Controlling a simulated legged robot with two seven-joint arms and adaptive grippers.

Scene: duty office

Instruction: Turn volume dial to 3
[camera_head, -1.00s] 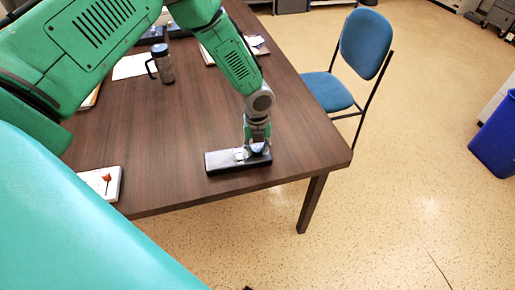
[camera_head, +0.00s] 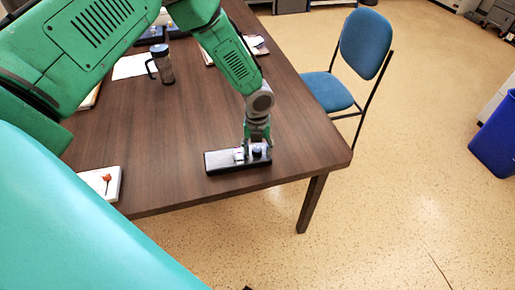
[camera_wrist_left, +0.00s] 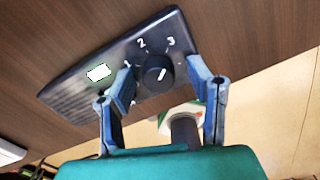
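A dark panel (camera_head: 222,162) with a round black volume dial (camera_wrist_left: 157,72) lies near the table's front edge. In the left wrist view the numbers 1, 2 and 3 show around the dial. A short white mark on the dial slants slightly, its upper end leaning towards the 3. My left gripper (camera_head: 257,146) points down over the panel. In the left wrist view the gripper (camera_wrist_left: 160,72) is open, with one blue-grey finger on each side of the dial and visible gaps between. Its exact height above the panel is hard to tell. My right gripper is not in view.
The brown table (camera_head: 170,130) has free room left of the panel. A white block (camera_head: 108,186) with a small orange-red item lies at the front left. A mug or bottle (camera_head: 162,64) stands farther back. A blue chair (camera_head: 362,45) stands right of the table.

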